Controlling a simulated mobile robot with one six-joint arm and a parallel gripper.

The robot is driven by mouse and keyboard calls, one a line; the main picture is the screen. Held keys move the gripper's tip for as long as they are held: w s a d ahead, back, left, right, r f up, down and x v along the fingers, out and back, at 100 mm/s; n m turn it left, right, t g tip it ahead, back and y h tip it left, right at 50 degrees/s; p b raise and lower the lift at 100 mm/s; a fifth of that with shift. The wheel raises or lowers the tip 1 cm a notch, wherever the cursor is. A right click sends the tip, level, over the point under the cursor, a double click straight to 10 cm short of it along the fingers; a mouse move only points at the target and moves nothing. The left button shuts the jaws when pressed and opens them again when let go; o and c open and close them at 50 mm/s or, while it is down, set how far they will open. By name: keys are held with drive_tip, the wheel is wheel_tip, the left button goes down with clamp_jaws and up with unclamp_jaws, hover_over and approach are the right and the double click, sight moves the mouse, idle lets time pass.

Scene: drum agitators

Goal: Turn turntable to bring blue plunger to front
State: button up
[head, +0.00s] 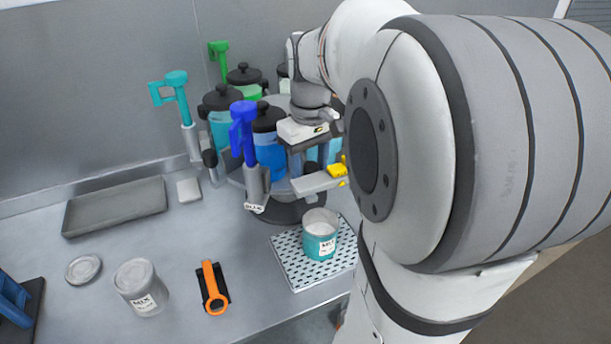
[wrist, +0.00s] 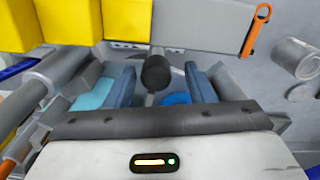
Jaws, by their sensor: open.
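The blue plunger (head: 243,135) stands upright at the front left of the round turntable (head: 282,207), beside a blue canister (head: 268,157) with a black lid. A teal plunger (head: 175,95) stands at the left and a green one (head: 220,58) at the back. My gripper (head: 311,162) points down over the right front part of the turntable, right of the blue canister. In the wrist view its two fingers (wrist: 160,80) are apart, with a dark round knob (wrist: 155,72) showing between them. I cannot tell whether they touch it. My arm hides the turntable's right side.
A yellow piece (head: 337,167) with a grey bar (head: 313,183) lies close beside my gripper. A teal cup (head: 320,238) stands on a perforated mat (head: 283,258) in front.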

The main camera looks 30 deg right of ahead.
drive_tip(key=shift+r, duration=1.55)
drive_tip(key=shift+c, duration=0.6)
